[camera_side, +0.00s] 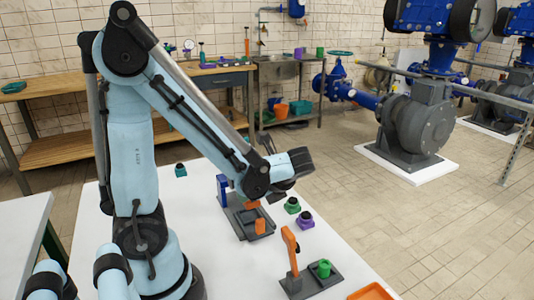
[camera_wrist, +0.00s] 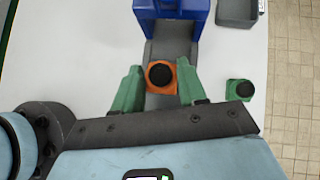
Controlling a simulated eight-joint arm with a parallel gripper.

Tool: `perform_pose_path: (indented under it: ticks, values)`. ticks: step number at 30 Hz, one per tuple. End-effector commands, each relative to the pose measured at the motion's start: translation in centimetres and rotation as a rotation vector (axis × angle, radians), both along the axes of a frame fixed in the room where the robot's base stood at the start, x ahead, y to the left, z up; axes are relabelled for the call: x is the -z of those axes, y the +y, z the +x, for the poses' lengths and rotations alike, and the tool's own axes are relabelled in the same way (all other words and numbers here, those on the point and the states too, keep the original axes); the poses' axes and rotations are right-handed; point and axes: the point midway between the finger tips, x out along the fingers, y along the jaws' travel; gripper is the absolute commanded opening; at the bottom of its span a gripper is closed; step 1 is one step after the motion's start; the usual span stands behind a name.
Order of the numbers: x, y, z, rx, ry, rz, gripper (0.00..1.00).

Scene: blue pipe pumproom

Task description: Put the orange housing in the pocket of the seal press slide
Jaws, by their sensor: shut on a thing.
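The orange housing (camera_wrist: 162,76), with a round black top, is between the green fingers of my gripper (camera_wrist: 160,84) in the wrist view. My gripper is shut on it, one finger at each side. It is over the grey slide (camera_wrist: 170,48) of the seal press, just in front of the blue press body (camera_wrist: 170,12). In the side view the press has a blue post (camera_side: 222,190) and a dark base (camera_side: 238,222). Two orange patches show there below my wrist; I cannot tell which is the housing. The pocket is hidden, so whether the housing touches its floor is unclear.
A green housing (camera_side: 292,205) and a purple housing (camera_side: 305,220) stand right of the press; a teal one (camera_side: 181,170) is behind. An orange lever fixture (camera_side: 291,250) with a green part (camera_side: 325,268) and an orange tray (camera_side: 372,292) are nearer the front.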

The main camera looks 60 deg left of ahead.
Motion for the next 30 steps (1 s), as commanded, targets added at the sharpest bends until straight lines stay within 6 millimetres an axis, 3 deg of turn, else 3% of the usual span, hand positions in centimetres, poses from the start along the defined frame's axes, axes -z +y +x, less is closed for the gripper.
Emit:
perform_pose_path:
  ticks: [4,18,30]
  values:
    - [0.6,1.0,0.0,-0.001,0.000,0.001,0.00]
    - [4.3,1.1,0.0,0.001,0.000,0.000,0.00]
    - [4.7,1.0,0.0,0.001,0.000,0.000,0.00]
